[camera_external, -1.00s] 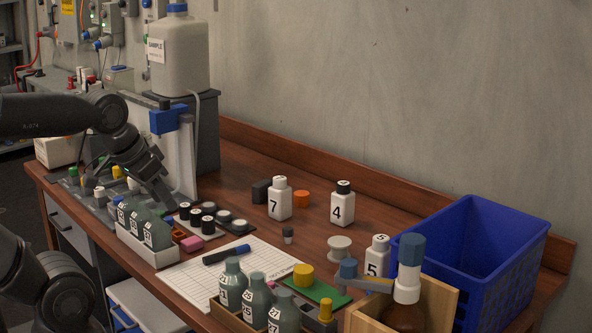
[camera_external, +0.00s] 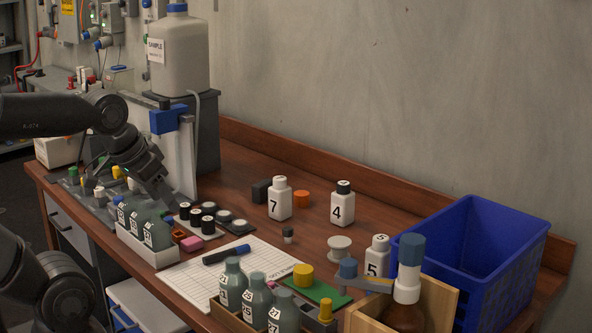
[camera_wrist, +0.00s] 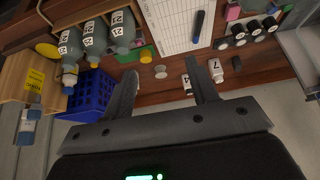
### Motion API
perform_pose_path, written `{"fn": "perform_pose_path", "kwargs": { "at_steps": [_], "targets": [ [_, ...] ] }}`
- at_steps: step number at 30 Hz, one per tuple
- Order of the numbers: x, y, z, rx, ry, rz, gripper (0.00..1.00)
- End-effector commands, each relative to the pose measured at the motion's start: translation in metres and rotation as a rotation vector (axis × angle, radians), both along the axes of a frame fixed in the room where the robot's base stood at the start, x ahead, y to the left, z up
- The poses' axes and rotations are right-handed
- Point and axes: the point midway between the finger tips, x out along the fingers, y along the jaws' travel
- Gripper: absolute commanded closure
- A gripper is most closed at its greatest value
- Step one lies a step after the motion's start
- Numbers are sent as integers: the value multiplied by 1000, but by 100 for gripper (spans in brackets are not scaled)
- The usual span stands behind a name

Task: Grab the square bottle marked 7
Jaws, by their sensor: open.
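The bottle marked 7 (camera_external: 279,199) is white and squarish with a white cap, upright on the wooden bench toward the wall. In the wrist view the bottle marked 7 (camera_wrist: 215,70) lies just right of the right finger, outside the jaws. My gripper (camera_wrist: 161,66) is open with nothing between its fingers. In the external view my gripper (camera_external: 168,191) is at the left, over the bench by the grey stand, well apart from the bottle.
A black-capped bottle marked 4 (camera_external: 343,204) stands right of it, and a bottle marked 5 (camera_external: 376,257) nearer the front. Black-capped vials (camera_external: 208,224) stand left. A blue crate (camera_external: 513,258) is far right.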

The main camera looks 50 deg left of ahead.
Motion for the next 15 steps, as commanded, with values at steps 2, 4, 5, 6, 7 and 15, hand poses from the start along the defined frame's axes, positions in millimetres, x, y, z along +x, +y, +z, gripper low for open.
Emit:
{"fn": "perform_pose_path", "kwargs": {
  "at_steps": [2,4,5,6,7,15],
  "targets": [
    [0,0,0,0,0,0,40],
    [0,0,0,0,0,0,34],
    [0,0,0,0,0,0,32],
    [0,0,0,0,0,0,29],
    [0,0,0,0,0,0,29],
    [6,1,3,1,2,2,29]
  ]
}}
